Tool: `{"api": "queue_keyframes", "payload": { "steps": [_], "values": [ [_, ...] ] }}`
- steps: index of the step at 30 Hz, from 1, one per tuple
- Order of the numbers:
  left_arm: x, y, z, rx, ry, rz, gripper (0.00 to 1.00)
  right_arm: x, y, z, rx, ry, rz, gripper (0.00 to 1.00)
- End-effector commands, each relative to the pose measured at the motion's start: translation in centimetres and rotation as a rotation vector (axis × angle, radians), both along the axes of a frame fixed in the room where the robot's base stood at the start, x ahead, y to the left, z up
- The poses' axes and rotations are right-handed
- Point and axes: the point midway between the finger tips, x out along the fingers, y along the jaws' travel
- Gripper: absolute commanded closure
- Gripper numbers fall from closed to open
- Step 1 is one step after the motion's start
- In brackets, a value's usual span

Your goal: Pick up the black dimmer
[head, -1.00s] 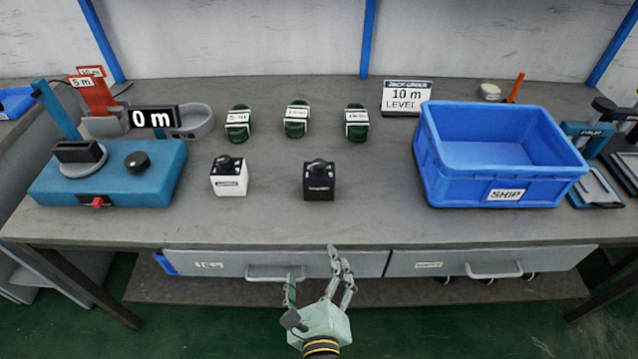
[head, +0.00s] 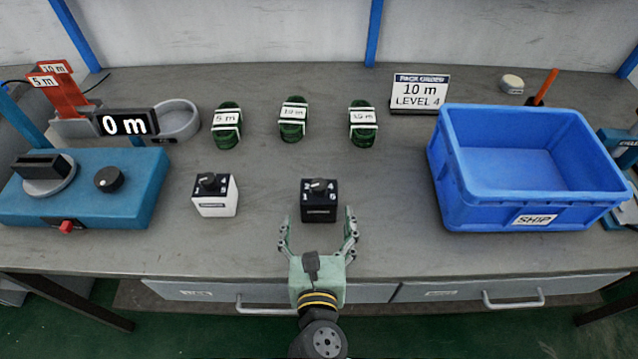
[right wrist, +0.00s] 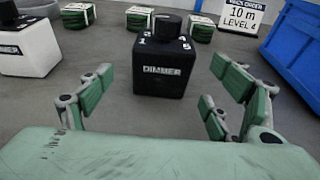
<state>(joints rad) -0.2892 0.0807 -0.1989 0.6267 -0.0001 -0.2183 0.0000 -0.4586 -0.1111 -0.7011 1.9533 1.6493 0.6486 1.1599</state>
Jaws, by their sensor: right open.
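The black dimmer (head: 318,207) is a small black box with a round black knob and white marks on top. It stands upright on the grey bench, in the middle of the head view. In the right wrist view the dimmer (right wrist: 162,68) shows its "DIMMER" label facing me. My right gripper (head: 319,217) is open and empty, just in front of the dimmer, with its fingers spread wider than the box. In the right wrist view its fingers (right wrist: 165,85) lie either side of and nearer than the dimmer, apart from it. My left gripper is not in view.
A white dimmer-like box (head: 215,197) stands left of the black one. Several green cable coils (head: 293,120) lie behind. A blue SHIP crate (head: 450,195) is at right, a blue machine (head: 130,205) at left. An order sign (head: 419,92) reads 10 m, level 4.

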Motion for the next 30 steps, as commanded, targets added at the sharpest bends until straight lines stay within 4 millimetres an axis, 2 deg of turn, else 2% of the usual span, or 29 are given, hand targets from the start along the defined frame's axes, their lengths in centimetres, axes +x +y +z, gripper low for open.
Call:
{"api": "queue_keyframes", "payload": {
  "steps": [4, 11, 16, 26, 30],
  "values": [
    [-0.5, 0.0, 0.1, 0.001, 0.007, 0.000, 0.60, 1.6, 0.0, -0.3, -0.002, -0.002, 0.000, 0.17],
    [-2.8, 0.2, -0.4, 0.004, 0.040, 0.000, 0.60, 4.4, -0.2, -1.1, -0.002, -0.004, 0.000, 0.17],
    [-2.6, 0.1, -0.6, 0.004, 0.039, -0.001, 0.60, 6.7, -0.3, -1.7, -0.002, -0.002, 0.000, 0.17],
    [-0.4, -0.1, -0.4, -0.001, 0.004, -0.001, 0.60, 7.3, -0.3, -1.8, -0.001, 0.000, 0.001, 0.18],
    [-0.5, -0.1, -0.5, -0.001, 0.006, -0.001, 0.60, 7.3, -0.3, -1.8, -0.001, 0.000, 0.001, 0.30]
  ]
}}
